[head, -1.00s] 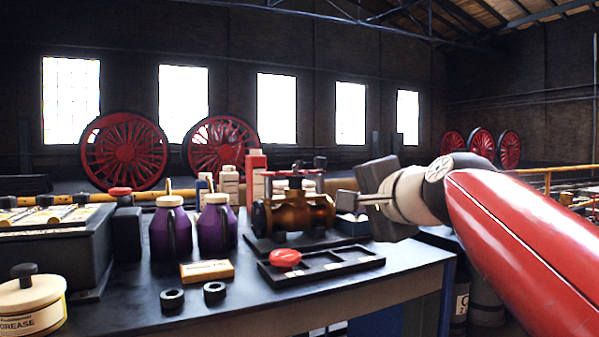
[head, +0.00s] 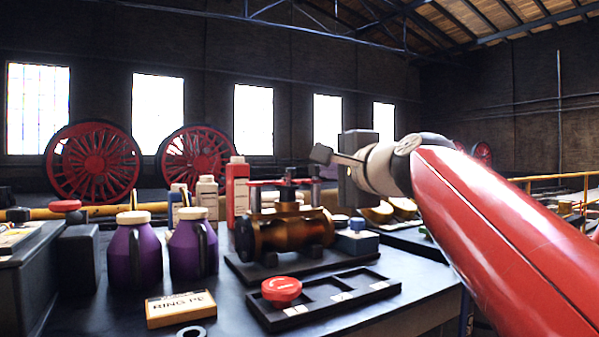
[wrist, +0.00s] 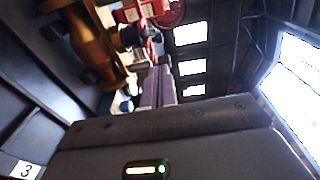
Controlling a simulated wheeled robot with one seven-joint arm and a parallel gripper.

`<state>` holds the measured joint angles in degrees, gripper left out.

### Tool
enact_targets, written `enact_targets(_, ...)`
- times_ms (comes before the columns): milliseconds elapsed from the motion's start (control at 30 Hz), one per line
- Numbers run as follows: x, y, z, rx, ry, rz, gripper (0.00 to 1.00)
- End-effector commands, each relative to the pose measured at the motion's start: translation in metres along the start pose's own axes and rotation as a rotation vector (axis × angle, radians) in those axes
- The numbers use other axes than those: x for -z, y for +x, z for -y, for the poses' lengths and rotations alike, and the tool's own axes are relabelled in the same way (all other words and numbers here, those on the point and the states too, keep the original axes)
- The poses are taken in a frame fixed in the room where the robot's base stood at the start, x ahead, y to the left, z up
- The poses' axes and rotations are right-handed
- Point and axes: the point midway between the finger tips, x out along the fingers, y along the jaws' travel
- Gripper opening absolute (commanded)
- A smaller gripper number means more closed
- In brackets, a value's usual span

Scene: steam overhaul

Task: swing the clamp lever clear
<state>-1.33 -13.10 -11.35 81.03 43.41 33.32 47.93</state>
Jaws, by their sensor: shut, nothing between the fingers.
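The bronze valve (head: 287,232) stands on a dark base plate on the bench. I cannot clearly separate the lever from the rest of the clamp. My gripper (head: 322,154) is shut and empty, up and to the right of the clamp. Its fingers (wrist: 152,88) lie close together in the wrist view. Whether the tips touch the clamp cannot be told.
A black compartment tray (head: 330,300) with a red round cap (head: 281,290) lies in front. Purple jugs (head: 193,245) and a labelled box (head: 180,308) stand at left. Bottles, including a red one (head: 237,190), stand behind.

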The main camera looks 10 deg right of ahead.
Motion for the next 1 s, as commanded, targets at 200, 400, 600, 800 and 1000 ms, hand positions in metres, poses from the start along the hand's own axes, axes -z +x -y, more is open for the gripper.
enact_targets(200, -0.001, 0.029, -0.001, -0.003, 0.000, 0.002, 0.00)
enact_targets(400, -0.001, 0.073, 0.000, -0.003, 0.000, 0.002, 0.00)
enact_targets(600, 0.000, 0.111, 0.000, -0.002, -0.001, 0.001, 0.00)
enact_targets(800, -0.001, 0.133, 0.000, -0.001, 0.000, 0.001, 0.00)
enact_targets(1000, -0.001, 0.139, -0.001, -0.001, 0.000, 0.001, 0.00)
